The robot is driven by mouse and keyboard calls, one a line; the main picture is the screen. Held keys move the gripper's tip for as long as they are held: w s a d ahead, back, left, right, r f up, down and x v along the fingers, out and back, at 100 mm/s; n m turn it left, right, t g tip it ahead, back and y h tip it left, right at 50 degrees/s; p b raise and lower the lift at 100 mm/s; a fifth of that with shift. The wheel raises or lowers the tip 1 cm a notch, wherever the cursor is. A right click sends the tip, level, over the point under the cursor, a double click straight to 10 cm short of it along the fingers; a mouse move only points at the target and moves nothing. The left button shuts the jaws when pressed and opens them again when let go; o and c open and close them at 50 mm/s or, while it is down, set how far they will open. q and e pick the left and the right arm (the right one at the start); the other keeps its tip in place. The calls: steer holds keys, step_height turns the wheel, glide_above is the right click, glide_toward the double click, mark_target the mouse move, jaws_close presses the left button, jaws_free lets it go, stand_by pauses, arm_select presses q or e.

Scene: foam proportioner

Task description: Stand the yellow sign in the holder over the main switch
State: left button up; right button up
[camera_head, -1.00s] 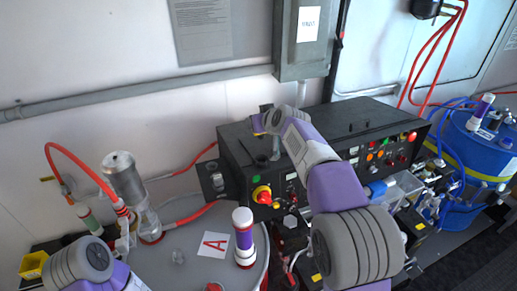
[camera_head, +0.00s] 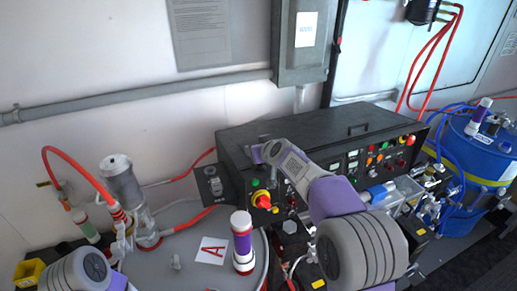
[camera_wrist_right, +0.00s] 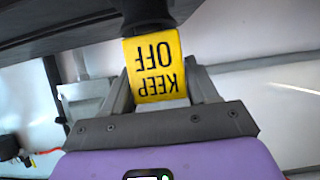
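The yellow sign (camera_wrist_right: 156,66) shows in the right wrist view, its "KEEP OFF" lettering upside down. It lies between the two fingers of my right gripper (camera_wrist_right: 158,85), which appear to touch its side edges. A round black part (camera_wrist_right: 145,12) covers the sign's far end; I cannot tell whether this is the sign's foot or the holder. In the head view my right gripper (camera_head: 262,142) is at the left end of the black control box, above the main switch (camera_head: 262,199), a red knob on yellow. The sign and holder cannot be made out there. My left gripper is out of view.
The black control box (camera_head: 340,130) has many knobs and lights. A silver cylinder with red hose (camera_head: 124,180) stands left; a blue drum (camera_head: 470,150) stands right.

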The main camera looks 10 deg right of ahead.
steer(key=o, duration=0.3)
steer(key=shift+o, duration=0.2)
steer(key=p+v, duration=0.2)
steer(key=v, duration=1)
steer(key=shift+p, duration=0.3)
